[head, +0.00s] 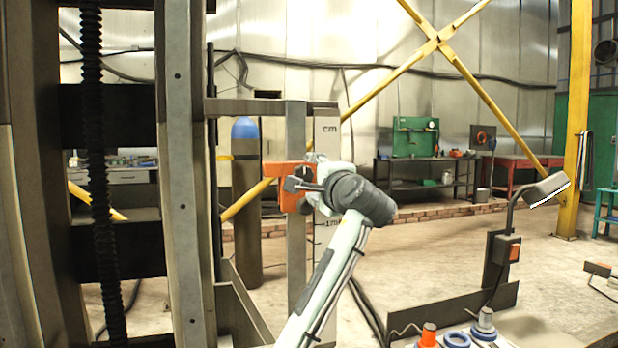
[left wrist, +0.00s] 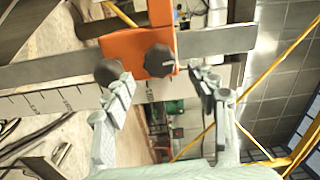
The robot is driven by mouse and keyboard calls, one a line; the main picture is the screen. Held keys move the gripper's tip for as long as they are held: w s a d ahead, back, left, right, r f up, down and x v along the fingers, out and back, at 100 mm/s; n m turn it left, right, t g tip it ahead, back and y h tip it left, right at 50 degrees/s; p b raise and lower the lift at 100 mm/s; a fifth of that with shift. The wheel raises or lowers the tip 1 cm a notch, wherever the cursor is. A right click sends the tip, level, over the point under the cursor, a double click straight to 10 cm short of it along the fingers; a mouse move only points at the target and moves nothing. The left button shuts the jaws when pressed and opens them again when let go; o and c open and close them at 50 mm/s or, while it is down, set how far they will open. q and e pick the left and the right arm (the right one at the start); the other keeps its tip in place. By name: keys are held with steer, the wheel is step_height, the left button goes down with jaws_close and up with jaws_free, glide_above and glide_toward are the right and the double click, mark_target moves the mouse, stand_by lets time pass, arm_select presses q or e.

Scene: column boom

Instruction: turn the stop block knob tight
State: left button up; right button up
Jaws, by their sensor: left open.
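The orange stop block (head: 277,186) sits on the grey upright bar (head: 296,130) beside the centimetre scale (head: 326,135). My left gripper (head: 303,188) is in front of the block in the head view, hiding part of it. In the left wrist view the block (left wrist: 128,45) carries a dark lobed knob (left wrist: 159,61) with a pale mark. My open left gripper (left wrist: 167,84) has its fingers apart, with the knob ahead between their tips; I see no grip on it. Another dark round piece (left wrist: 108,72) shows beside the left finger. My right gripper is not in view.
A lamp (head: 546,189) on a bent stalk and a switch box (head: 507,249) stand at the right. A blue-topped cylinder (head: 246,200) stands behind the column. Open floor lies between arm and lamp.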

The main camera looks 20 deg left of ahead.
arm_select(q)
steer(key=v, duration=0.4)
steer(key=shift+s+d, duration=0.2)
steer(key=shift+s, duration=0.15)
